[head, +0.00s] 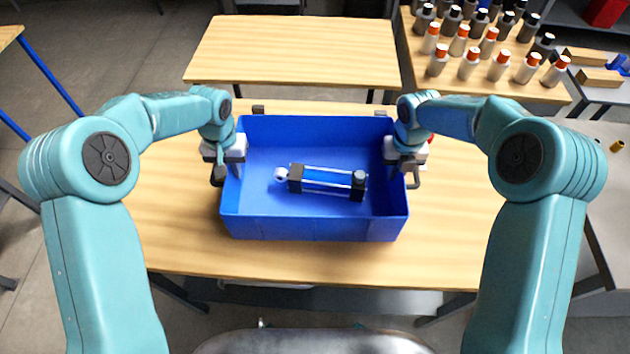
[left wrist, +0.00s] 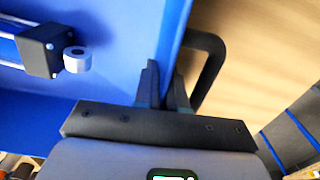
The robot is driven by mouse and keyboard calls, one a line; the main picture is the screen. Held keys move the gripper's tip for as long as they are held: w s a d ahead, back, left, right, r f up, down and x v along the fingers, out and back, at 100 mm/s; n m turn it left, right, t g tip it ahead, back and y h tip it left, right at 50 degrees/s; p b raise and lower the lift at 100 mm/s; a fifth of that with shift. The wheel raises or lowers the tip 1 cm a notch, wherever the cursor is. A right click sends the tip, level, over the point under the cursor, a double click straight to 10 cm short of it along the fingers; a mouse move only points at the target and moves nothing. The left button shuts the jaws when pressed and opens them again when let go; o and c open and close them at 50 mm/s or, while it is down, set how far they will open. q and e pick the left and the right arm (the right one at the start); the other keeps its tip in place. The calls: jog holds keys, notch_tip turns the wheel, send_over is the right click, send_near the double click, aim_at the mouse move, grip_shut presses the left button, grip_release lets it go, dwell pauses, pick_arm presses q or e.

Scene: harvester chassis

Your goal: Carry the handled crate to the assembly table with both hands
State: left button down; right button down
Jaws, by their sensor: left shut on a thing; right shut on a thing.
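The handled crate (head: 315,228) is an open blue box in the middle of the head view, over a wooden table. A cylinder-like part (head: 330,180) with black ends lies inside it. My left gripper (head: 228,170) is shut on the crate's left side. In the left wrist view its fingers (left wrist: 165,88) are at the crate's wall (left wrist: 172,35), beside a black loop handle (left wrist: 212,65). My right gripper (head: 402,166) is shut on the crate's right side, by a dark handle. The crate looks about level. I cannot tell whether its bottom touches the table.
The wooden table (head: 455,225) under the crate has bare top on both sides. Another wooden table (head: 295,45) stands beyond it, with an empty top. At the upper right, a table holds several bottles (head: 500,65) with orange and black caps. Grey floor shows at the left.

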pick_arm(q)
jog(key=shift+w+a+r, duration=0.1)
jog(key=shift+r, duration=0.1)
pick_arm(e)
jog(key=shift+w+r, duration=0.1)
jog(key=shift+r, duration=0.2)
